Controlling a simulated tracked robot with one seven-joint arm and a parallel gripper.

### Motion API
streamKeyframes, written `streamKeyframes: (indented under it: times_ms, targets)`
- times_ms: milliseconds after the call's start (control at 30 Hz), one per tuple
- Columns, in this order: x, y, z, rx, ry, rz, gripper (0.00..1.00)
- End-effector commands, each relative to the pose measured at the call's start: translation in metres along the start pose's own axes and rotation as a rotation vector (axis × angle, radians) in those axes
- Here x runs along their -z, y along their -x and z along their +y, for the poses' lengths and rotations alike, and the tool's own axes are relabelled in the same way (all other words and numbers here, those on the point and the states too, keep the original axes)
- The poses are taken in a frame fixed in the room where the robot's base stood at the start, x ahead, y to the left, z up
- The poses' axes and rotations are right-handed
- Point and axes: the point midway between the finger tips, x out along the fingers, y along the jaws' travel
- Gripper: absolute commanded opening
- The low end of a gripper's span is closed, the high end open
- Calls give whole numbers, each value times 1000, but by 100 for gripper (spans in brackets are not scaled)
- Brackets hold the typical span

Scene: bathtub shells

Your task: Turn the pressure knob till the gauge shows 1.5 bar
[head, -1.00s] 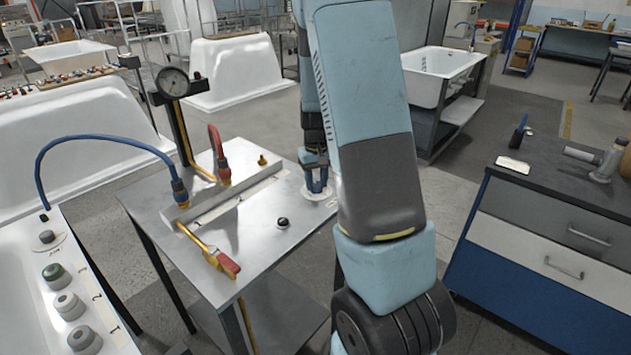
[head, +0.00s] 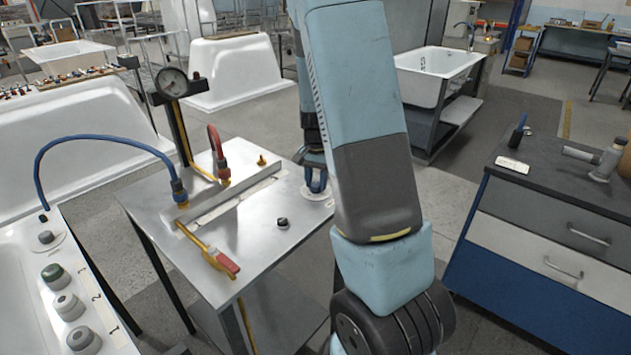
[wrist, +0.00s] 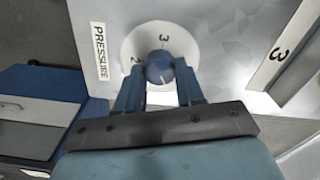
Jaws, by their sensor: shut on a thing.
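The pressure knob (wrist: 160,68) is blue and round, on a white dial disc (wrist: 176,32) with numbers, beside a "PRESSURE" label (wrist: 99,50) in the wrist view. My gripper (wrist: 160,82) is shut on the knob, one finger on each side. In the head view my gripper (head: 316,183) is at the right end of the metal table (head: 250,235), partly behind my arm, and the white disc (head: 312,194) shows under it. The round pressure gauge (head: 172,82) stands on a post at the table's back left; its needle is too small to read.
A blue hose (head: 108,138), a red hose (head: 214,143) and a red-handled yellow valve (head: 222,262) are on the table's left side. A small black knob (head: 283,223) sits at its middle. A blue drawer cabinet (head: 545,250) stands right, across a floor gap.

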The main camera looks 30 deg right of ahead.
Motion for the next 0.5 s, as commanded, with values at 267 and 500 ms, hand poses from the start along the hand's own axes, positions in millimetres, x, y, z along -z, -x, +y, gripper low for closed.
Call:
streamKeyframes:
  times_ms: [267, 500]
  targets:
    - [0, 0, 0, 0, -34, 0, 7]
    - [0, 0, 0, 0, -34, 0, 7]
